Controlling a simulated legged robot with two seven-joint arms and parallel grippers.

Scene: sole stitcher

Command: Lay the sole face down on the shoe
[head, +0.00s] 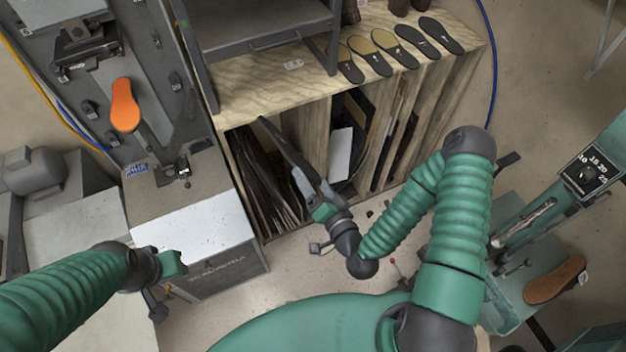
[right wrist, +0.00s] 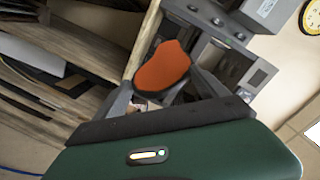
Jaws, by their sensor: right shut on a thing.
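My right gripper (head: 318,200) is in front of the wooden shelf unit, shut on a long, thin, dark piece (head: 283,146). This looks like the sole, seen nearly edge-on and pointing up and to the left; which face is which I cannot tell. The orange, sole-shaped form (head: 125,105), which looks like the shoe bottom up, sits on the grey machine at left, apart from the gripper.
Several dark soles (head: 412,42) lie on the wooden shelf top (head: 270,92). A grey rack (head: 265,42) stands on it. A grey cabinet (head: 190,225) stands between my arms. A green machine (head: 510,240) with a brown shoe-shaped piece (head: 555,280) is at right.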

